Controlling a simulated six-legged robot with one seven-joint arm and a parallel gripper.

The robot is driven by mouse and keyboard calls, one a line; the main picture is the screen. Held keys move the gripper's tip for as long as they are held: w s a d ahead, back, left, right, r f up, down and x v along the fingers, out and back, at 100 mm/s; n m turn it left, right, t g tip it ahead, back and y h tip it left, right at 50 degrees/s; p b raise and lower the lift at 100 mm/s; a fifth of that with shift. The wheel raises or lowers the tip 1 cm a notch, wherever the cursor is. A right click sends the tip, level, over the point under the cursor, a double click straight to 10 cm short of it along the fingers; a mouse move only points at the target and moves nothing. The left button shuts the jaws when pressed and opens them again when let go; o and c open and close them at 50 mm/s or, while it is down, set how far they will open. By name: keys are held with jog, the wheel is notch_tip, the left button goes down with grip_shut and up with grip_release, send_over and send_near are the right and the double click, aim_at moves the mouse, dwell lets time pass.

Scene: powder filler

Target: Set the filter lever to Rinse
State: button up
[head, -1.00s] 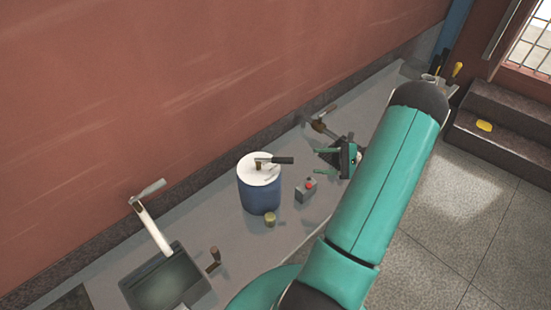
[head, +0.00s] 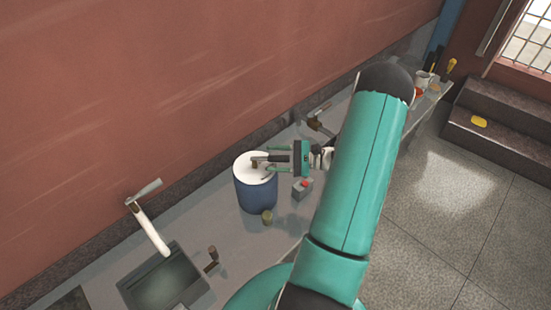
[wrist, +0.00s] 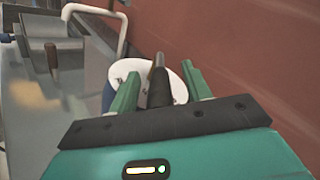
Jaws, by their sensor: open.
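The filter is a blue cylinder (head: 257,193) with a white top (head: 247,166) on the grey counter. Its lever (head: 272,158) lies across the top, with a dark handle pointing right towards my gripper (head: 270,165). In the wrist view, the lever's dark handle (wrist: 159,88) sits between the two green fingers of my gripper (wrist: 160,82), with a gap on each side. My gripper is open and does not hold the handle. The white top (wrist: 130,70) shows behind it. No Rinse marking is readable.
A grey box with a red button (head: 303,186) stands just right of the filter. A small olive cylinder (head: 267,217) stands in front. A sink (head: 165,280) with a white tap (head: 150,228) is at the left. The brown wall (head: 200,80) runs behind the counter.

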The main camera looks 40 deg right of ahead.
jog(key=shift+w, duration=0.1)
grip_shut()
